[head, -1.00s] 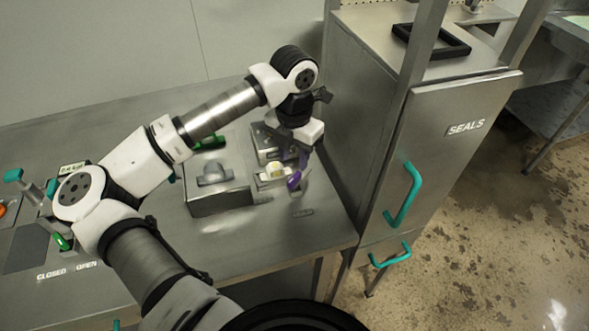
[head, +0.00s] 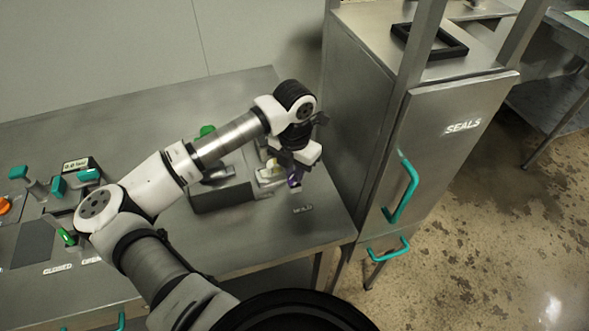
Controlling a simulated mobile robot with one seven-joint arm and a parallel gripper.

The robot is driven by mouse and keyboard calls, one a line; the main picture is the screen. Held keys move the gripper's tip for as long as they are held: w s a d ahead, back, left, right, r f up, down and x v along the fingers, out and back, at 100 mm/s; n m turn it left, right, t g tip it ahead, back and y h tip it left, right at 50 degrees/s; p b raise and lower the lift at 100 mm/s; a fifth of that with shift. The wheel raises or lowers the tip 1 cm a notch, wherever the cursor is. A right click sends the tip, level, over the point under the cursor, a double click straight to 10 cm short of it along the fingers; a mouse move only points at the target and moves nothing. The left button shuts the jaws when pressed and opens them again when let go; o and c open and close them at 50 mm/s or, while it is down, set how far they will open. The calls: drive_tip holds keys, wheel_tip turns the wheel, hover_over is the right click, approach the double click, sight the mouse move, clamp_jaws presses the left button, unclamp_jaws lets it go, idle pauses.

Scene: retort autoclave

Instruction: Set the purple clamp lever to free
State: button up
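The purple clamp lever (head: 294,181) is on a small metal fixture near the right end of the steel bench. Only a short purple part shows, right under my gripper. My gripper (head: 296,172) points down over the lever, at or very near it. The wrist hides its fingers, so I cannot tell whether they are open or shut, or touching the lever. A pale part of the fixture (head: 268,172) shows just left of the lever. A small label (head: 303,209) lies on the bench in front, too small to read surely.
A metal block (head: 221,198) stands left of the fixture, with a green part (head: 207,131) behind it. The SEALS cabinet (head: 450,160) with teal handles rises close on the right. Teal-handled controls (head: 58,187) are at the far left. The bench front is clear.

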drive_tip(key=shift+f+b, duration=0.1)
drive_tip(key=shift+b, duration=0.35)
clamp_jaws()
drive_tip(key=shift+f+m+b, duration=0.1)
drive_tip(key=shift+m+b, duration=0.2)
drive_tip(key=shift+b, duration=0.1)
drive_tip(key=m+b, duration=0.2)
drive_tip(key=b, duration=0.1)
drive_tip(key=shift+f+b, duration=0.15)
drive_tip(key=shift+b, duration=0.2)
drive_tip(key=m+b, duration=0.2)
drive_tip(key=b, duration=0.2)
drive_tip(key=shift+m, duration=0.4)
drive_tip(key=shift+r+m+b, duration=0.3)
drive_tip(key=shift+m+b, duration=0.7)
drive_tip(key=shift+r, duration=0.1)
drive_tip(key=o, duration=0.7)
unclamp_jaws()
